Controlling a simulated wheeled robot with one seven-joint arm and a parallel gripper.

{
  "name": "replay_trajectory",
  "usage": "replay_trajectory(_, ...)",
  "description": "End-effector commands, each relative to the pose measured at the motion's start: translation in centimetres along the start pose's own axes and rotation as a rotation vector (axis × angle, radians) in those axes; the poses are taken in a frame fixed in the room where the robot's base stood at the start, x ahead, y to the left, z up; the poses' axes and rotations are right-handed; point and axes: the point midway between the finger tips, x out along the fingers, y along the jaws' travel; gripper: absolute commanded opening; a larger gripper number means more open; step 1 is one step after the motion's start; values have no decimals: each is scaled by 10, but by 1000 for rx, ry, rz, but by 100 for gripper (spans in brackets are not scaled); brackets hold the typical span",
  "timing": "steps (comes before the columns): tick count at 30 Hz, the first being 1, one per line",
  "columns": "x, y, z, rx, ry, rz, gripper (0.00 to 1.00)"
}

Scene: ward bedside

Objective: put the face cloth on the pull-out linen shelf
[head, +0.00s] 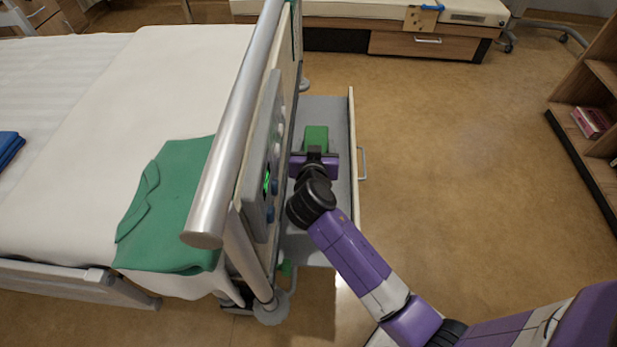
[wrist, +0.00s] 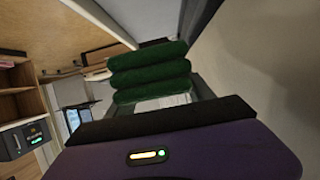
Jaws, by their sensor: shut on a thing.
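The face cloth is a green folded cloth (head: 316,137), and it also shows in the wrist view as a stack of thick green folds (wrist: 150,72). My gripper (head: 315,153) is shut on it. The pull-out linen shelf (head: 325,108) is a grey surface pulled out from the bed's side, with a pale front panel and a handle. My gripper and the cloth are over the shelf, inside its front panel. Whether the cloth touches the shelf I cannot tell. My gripper hides part of the cloth and of the shelf.
The bed's rail (head: 238,120) and control panel (head: 262,165) stand close to the left of my gripper. A green garment (head: 172,215) lies on the bed, with a blue folded thing (head: 9,147) further left. A bookshelf (head: 590,110) stands at right. The floor between is clear.

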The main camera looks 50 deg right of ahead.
Motion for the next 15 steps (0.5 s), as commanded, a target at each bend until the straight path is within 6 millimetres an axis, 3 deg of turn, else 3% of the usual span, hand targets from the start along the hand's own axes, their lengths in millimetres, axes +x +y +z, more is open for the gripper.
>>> replay_trajectory(1,6,1,17,-5,-5,1,22)
replay_trajectory(6,22,0,56,-5,-4,0,22)
replay_trajectory(15,47,0,114,-3,-2,-1,22)
